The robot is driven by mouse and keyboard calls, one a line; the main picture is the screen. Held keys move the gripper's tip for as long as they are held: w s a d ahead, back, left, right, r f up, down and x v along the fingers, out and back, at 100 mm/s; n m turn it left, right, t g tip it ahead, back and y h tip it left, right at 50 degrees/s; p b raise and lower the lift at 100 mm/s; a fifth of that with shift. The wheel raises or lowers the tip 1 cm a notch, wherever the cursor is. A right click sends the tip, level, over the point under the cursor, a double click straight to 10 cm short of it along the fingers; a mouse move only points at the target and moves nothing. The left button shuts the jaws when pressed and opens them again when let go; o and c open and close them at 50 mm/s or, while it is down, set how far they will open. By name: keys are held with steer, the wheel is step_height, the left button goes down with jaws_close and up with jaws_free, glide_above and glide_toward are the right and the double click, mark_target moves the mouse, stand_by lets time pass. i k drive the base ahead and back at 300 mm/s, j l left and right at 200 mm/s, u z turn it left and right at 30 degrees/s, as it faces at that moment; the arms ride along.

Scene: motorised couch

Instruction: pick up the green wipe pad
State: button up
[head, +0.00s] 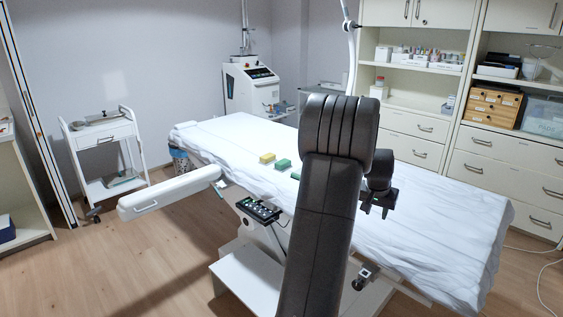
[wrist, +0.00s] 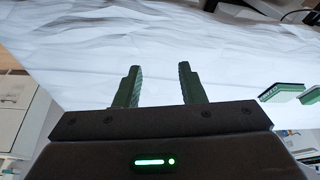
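A green wipe pad (head: 282,164) lies on the white-sheeted couch (head: 440,215) in the head view, left of my arm. A second green piece (head: 295,176) sits just nearer, partly hidden by my arm. A yellow pad (head: 267,157) lies beside them at the back left. My gripper (head: 376,207) is to the right of the pads, over the couch. In the wrist view its two green fingers (wrist: 158,86) stand apart with only the sheet showing between them. Two green objects (wrist: 281,91) (wrist: 311,95) show at the right edge there, clear of the fingers; I cannot tell which is which.
A padded armrest (head: 170,193) sticks out from the couch's left side. A control panel (head: 258,210) with green buttons sits at its near edge. A white trolley (head: 104,150) stands at the left wall and a white machine (head: 250,90) behind the couch. The sheet's right part is bare.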

mark_target(284, 164)
steer(key=i+j, duration=0.5)
steer(key=i+j+z, duration=0.15)
steer(key=i+j, duration=0.75)
steer(key=j, duration=0.25)
steer(key=i+j+z, duration=0.15)
steer(key=i+j, duration=0.3)
steer(key=j, duration=0.1)
